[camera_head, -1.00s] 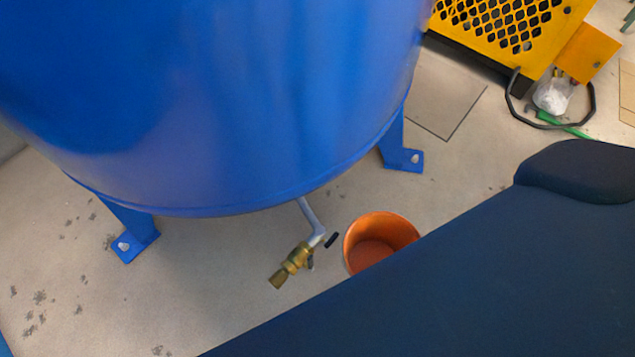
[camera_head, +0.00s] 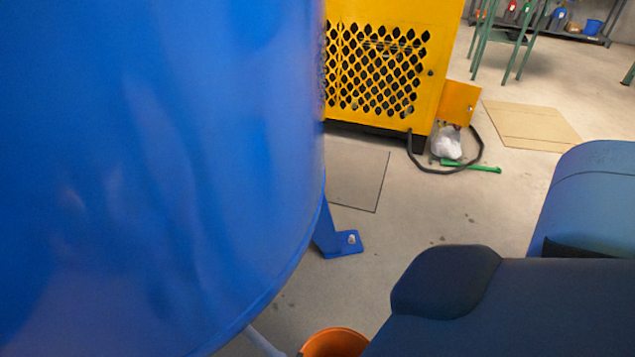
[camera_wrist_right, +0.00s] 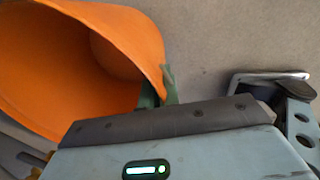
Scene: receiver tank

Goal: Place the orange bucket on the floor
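The orange bucket (camera_head: 336,343) shows at the bottom edge of the head view, partly cut off by the frame and partly behind my dark arm. In the right wrist view the bucket (camera_wrist_right: 120,45) fills the upper left, with its open mouth and a green piece at its rim. My right gripper (camera_wrist_right: 165,88) is close by the bucket. I cannot tell whether the bucket's base touches the floor. My left gripper is not in view.
A large blue tank (camera_head: 150,150) with a bolted foot (camera_head: 340,243) fills the left. A pale pipe (camera_head: 263,342) runs below it. A yellow mesh cabinet (camera_head: 385,75), black hose (camera_head: 440,171) and white bag (camera_head: 447,143) are behind.

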